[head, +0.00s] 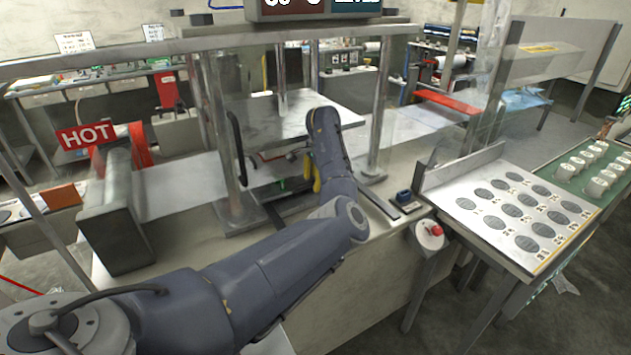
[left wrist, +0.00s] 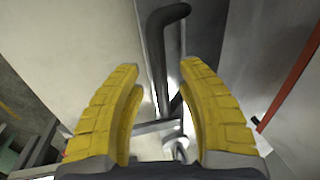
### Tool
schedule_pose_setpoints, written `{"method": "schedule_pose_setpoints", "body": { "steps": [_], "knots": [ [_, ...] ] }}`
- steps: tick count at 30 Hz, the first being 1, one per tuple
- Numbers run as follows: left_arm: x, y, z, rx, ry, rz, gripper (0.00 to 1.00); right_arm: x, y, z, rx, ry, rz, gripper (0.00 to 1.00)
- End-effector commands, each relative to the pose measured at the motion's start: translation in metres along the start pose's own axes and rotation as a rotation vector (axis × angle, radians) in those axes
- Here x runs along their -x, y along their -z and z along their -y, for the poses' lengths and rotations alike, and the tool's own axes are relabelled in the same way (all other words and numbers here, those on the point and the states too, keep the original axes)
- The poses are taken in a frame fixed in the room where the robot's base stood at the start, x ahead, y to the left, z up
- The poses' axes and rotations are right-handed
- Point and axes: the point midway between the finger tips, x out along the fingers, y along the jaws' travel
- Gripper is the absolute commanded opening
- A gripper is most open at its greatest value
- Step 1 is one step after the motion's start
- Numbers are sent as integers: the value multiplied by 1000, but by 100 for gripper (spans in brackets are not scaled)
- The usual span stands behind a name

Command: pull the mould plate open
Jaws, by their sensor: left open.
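A pale flat metal plate (head: 265,115) sits level inside the press frame in the head view; I cannot tell for sure whether it is the mould plate. A black curved handle (head: 236,148) stands upright at the press's left side. My left gripper (head: 312,174) is in the press opening below the plate, mostly hidden by my own wrist; only yellow finger parts show. In the left wrist view its yellow fingers (left wrist: 159,68) are open and apart. A black hooked bar (left wrist: 158,55) shows ahead between the fingertips, with no clear contact. My right gripper is out of view.
Metal posts (head: 386,110) stand beside my left arm. A red HOT sign (head: 86,135) marks the left unit. A red button (head: 437,230) is at the front. A tray of grey discs (head: 478,232) stands at right.

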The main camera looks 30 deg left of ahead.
Motion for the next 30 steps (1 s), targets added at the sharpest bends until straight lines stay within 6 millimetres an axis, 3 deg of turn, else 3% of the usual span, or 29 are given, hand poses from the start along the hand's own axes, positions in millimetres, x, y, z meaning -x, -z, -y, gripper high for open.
{"method": "schedule_pose_setpoints", "body": {
  "steps": [10,21,30],
  "knots": [
    [-2,0,0,0,0,0,41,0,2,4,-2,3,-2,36],
    [-1,0,0,0,0,0,0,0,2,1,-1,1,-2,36],
    [-2,0,0,-1,0,0,0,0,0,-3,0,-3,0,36]
  ]
}}
